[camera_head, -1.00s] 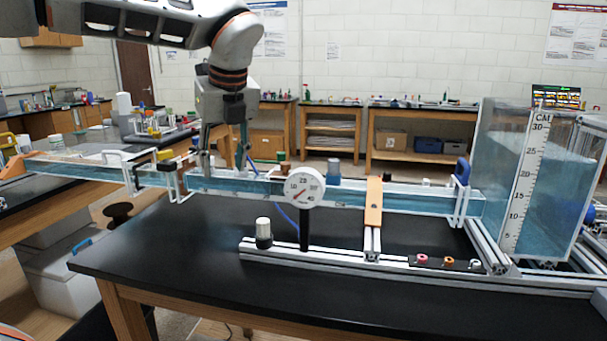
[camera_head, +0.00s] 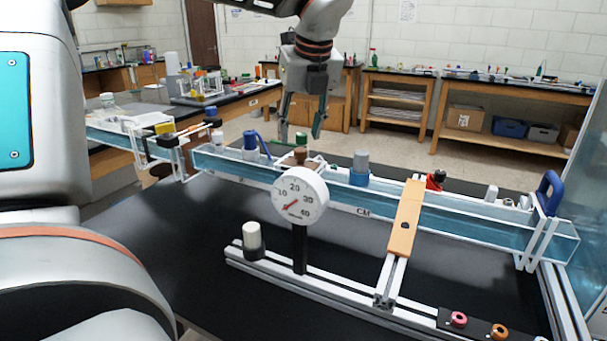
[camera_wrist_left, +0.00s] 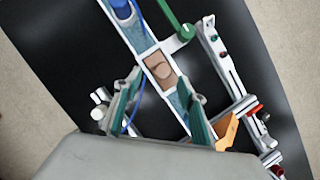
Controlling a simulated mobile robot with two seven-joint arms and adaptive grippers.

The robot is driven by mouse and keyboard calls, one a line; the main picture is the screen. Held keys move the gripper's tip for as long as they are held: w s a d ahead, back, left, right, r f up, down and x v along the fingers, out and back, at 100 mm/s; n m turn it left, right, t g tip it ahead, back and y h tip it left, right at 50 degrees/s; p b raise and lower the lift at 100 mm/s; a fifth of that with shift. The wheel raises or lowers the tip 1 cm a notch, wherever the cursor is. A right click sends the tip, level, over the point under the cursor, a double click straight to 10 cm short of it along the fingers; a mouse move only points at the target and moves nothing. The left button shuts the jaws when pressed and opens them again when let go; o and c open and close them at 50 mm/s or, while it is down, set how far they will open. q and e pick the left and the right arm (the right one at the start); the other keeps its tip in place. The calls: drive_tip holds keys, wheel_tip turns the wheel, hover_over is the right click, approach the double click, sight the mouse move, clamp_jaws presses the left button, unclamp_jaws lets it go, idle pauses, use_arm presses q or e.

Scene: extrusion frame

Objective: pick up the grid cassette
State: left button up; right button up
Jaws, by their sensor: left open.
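A brown piece with a rounded top (camera_head: 299,156) sits in the clear water channel (camera_head: 340,190), behind the round dial gauge. It may be the grid cassette, but I cannot tell for sure. In the left wrist view it is a tan-brown square with a rounded knob (camera_wrist_left: 160,71) between the white channel rails. My left gripper (camera_head: 301,137) is open, pointing down, with its green fingers just above and around this piece's place. In the left wrist view the spread fingers (camera_wrist_left: 163,88) straddle the channel, with nothing held. My right gripper is not in view.
The dial gauge (camera_head: 300,196) stands in front of the channel. A blue-grey cylinder (camera_head: 359,168), an orange-tan bar (camera_head: 405,218) and a blue handle (camera_head: 549,193) are to the right. A white-topped knob (camera_head: 252,236) stands at front. The black tabletop (camera_head: 170,235) has free room.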

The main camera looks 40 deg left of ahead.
sight(301, 150)
use_arm(q)
drive_tip(key=x, duration=0.5)
drive_tip(key=shift+w+d+f, duration=0.15)
drive_tip(key=shift+w, duration=0.15)
clamp_jaws()
